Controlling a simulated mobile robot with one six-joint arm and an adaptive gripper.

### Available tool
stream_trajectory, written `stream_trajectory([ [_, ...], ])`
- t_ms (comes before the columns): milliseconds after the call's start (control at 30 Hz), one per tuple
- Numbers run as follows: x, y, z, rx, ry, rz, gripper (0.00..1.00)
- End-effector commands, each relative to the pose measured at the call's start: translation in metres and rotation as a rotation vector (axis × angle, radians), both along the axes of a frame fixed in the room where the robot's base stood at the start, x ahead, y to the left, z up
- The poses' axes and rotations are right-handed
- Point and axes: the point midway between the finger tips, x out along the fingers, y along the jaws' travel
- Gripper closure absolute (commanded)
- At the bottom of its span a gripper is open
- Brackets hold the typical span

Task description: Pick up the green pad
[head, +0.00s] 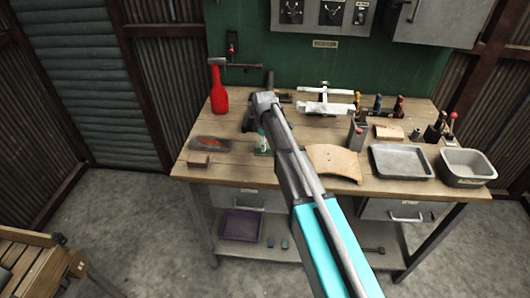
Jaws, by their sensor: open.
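A small green patch (262,152), which may be the green pad, shows on the wooden bench just left of my arm. It is partly covered, and its full shape cannot be made out. My arm reaches up and away over the bench from the lower right. My gripper (251,122) appears dark and small at the arm's far end, above and slightly left of the green patch. It is open, with nothing seen in it. Its fingertips are hard to make out, and I cannot tell whether they touch anything.
The bench (228,173) holds a red bottle (218,92), a brown block (198,160), a curved wooden piece (334,163), a grey tray (402,163) and a deeper metal tub (466,168). Several tools stand behind. A purple bin (241,225) sits on the lower shelf.

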Motion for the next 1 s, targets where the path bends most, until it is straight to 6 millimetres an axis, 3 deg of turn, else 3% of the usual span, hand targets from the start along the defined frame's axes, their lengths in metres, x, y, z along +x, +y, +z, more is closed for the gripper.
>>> stream_trajectory([
  [300,0.000,0.000,-0.024,0.000,0.000,0.000,0.00],
  [1000,0.000,-0.001,-0.025,0.000,0.000,-0.001,0.00],
])
